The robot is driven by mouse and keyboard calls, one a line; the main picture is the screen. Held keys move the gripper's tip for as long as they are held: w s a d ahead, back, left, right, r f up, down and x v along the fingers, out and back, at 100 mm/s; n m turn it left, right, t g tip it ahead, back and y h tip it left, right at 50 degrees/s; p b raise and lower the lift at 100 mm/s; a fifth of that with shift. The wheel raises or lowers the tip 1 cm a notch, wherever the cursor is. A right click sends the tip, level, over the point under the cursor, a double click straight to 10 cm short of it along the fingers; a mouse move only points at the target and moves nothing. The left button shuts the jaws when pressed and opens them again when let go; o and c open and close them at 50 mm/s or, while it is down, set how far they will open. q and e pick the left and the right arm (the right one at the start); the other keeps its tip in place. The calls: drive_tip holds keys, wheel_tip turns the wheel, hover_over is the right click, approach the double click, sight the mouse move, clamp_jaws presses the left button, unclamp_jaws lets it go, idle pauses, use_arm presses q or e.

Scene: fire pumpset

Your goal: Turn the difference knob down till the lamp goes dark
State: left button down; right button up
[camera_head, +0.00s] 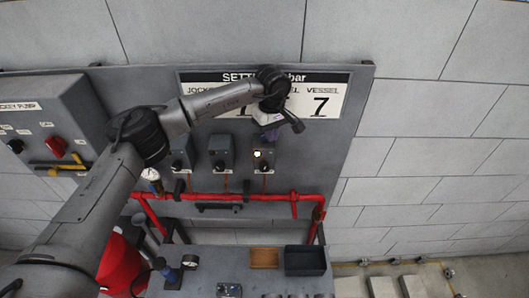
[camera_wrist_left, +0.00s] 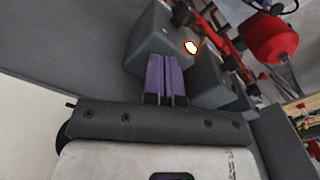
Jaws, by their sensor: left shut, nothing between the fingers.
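Three grey switch boxes are mounted on the panel in the head view. The right one (camera_head: 265,165) carries a lit lamp (camera_head: 257,153), which also glows white and orange in the left wrist view (camera_wrist_left: 190,47). My left gripper (camera_head: 271,134) is just above this box in the head view, with its purple fingers closed together and nothing between them. In the left wrist view the fingertips (camera_wrist_left: 162,57) overlap a grey box (camera_wrist_left: 148,42) beside the lamp; I cannot tell whether they touch it. I cannot make out the difference knob. My right gripper is not in view.
The middle box (camera_head: 221,153) and left box (camera_head: 181,155) sit close by. A red pipe (camera_head: 230,197) runs below them. The settings sign (camera_head: 325,97) is above. A jockey pump cabinet (camera_head: 55,125) stands left. An orange tray (camera_head: 264,257) and dark tray (camera_head: 305,261) are below.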

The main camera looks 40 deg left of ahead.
use_arm(q)
wheel_tip(320, 180, up, 5)
drive_tip(key=shift+a+f+p, duration=0.1)
drive_tip(key=shift+f+p, duration=0.1)
drive_tip(key=shift+p, duration=0.85)
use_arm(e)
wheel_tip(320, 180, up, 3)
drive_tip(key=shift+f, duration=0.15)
